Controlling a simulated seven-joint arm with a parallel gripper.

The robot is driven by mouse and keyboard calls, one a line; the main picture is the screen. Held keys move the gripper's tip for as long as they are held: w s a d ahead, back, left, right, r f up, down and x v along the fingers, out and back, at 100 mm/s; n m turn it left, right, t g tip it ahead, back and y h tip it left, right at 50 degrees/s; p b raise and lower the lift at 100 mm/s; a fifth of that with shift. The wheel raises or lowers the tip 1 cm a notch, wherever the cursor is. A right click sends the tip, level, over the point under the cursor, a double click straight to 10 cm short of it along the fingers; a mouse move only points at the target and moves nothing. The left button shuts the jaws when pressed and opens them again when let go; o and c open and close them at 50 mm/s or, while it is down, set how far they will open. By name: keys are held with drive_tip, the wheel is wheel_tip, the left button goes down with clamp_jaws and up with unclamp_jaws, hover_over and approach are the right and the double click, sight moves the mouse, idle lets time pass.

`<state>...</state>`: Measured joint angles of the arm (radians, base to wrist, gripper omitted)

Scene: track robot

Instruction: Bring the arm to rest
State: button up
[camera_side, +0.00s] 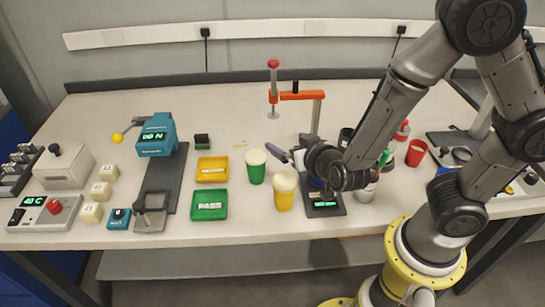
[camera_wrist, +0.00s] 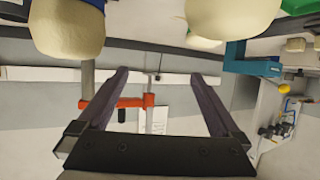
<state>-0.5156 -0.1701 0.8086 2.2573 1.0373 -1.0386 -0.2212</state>
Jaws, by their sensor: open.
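My gripper (camera_side: 291,151) is at table height in the side view, just behind the green and yellow cups, and points toward the back of the table. In the wrist view, my gripper (camera_wrist: 158,74) has its two dark fingers spread wide with nothing between them. The wrist picture is upside down, with the wall below and the cups' pale tops above. The arm bends down from the upper right, and its wrist partly hides the things behind it.
The green cup (camera_side: 255,167) and yellow cup (camera_side: 284,191) stand close in front of my gripper. An orange clamp (camera_side: 297,96) rises behind it. A black scale (camera_side: 325,206) lies beneath the wrist.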

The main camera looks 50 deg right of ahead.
drive_tip(key=s+a+r+n+g+y, duration=0.2)
drive_tip(key=s+a+r+n+y, duration=0.1)
drive_tip(key=a+r+y, duration=0.45)
drive_tip(key=s+d+r+n+g+h, duration=0.1)
drive_tip(key=s+d, duration=0.3)
drive_tip(key=s, duration=0.4)
drive_tip(key=s+d+r+g+h, duration=0.1)
drive_tip(key=s+d+r+g, duration=0.2)
drive_tip(key=s+d, duration=0.2)
drive_tip(key=s, duration=0.3)
drive_tip(key=shift+s+r+n+g, duration=0.15)
drive_tip(key=shift+s+n+g, duration=0.15)
drive_tip(key=shift+s+n, duration=0.1)
